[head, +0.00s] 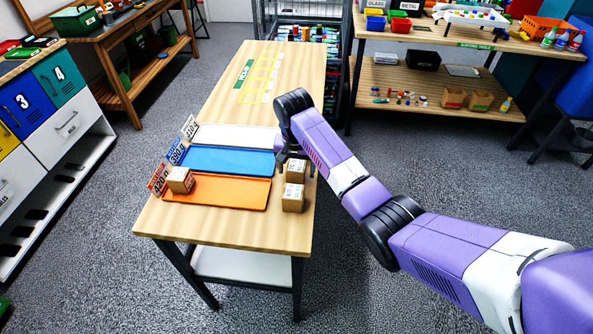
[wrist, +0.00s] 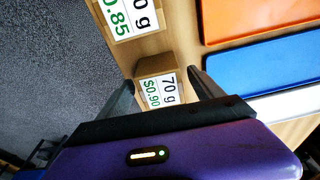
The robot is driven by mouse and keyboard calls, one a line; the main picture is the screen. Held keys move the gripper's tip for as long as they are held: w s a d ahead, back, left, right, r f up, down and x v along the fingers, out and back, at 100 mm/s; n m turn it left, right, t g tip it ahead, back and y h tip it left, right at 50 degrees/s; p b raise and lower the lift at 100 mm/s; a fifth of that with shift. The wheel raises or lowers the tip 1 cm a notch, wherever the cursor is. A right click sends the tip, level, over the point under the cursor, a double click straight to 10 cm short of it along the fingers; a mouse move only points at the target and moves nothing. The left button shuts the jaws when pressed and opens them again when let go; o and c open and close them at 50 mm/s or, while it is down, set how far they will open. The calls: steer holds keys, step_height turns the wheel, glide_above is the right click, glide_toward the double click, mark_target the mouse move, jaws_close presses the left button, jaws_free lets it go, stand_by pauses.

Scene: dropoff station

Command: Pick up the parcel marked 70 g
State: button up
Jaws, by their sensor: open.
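The parcel marked 70 g (wrist: 158,91) shows in the wrist view, a brown box with a white label reading 70 g and $0.90. In the head view it appears to be the farther of two small boxes (head: 295,171) at the table's right edge. My gripper (wrist: 161,78) is open, with one finger on each side of this parcel in the wrist view. I cannot tell whether either finger touches it. In the head view my gripper (head: 291,154) is beside and just beyond the parcel, its fingers partly hard to make out.
A second parcel (head: 292,198), priced $0.85, stands nearer the table's front. A third parcel (head: 180,180) sits on the left end of the orange tray (head: 235,193). Blue (head: 225,160) and white (head: 235,136) trays lie beyond. The table's far half is mostly clear.

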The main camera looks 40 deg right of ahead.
mark_target(296, 165)
steer(key=shift+w+f, duration=0.1)
steer(key=shift+f, duration=0.65)
steer(key=c, duration=1.5)
steer(key=shift+o, duration=0.2)
steer(key=shift+r, duration=0.15)
step_height(296, 165, up, 11)
steer(key=shift+r+b, duration=0.1)
steer(key=shift+b, duration=0.45)
step_height(296, 165, up, 9)
steer(key=p, duration=0.7)
